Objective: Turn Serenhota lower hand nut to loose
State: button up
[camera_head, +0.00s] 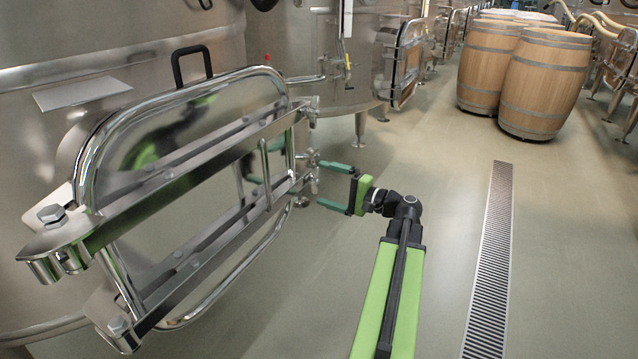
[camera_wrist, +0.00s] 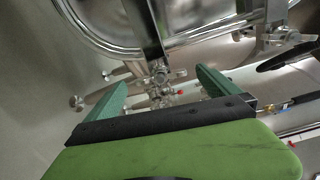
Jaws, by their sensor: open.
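The steel vat door (camera_head: 180,150) is at the left in the head view, with two crossbars. The lower hand nut (camera_head: 312,178) is a small polished winged knob at the right end of the lower crossbar (camera_head: 190,255). My gripper (camera_head: 320,183) is open, its two green fingers pointing left at the nut, one higher and one lower. In the wrist view, the nut (camera_wrist: 160,73) shows between and just beyond the fingertips (camera_wrist: 161,78). I see no clear contact. The upper hand nut (camera_head: 311,110) is at the upper crossbar's end. No name label is readable.
A black handle (camera_head: 191,66) stands above the door. Another vat (camera_head: 335,70) with legs and valves is behind. Wooden barrels (camera_head: 545,83) stand at the back right. A floor drain grate (camera_head: 490,260) runs along the right. The floor around it is clear.

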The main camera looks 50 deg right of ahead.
jog(key=v, duration=1.4)
jog(key=shift+s, duration=0.15)
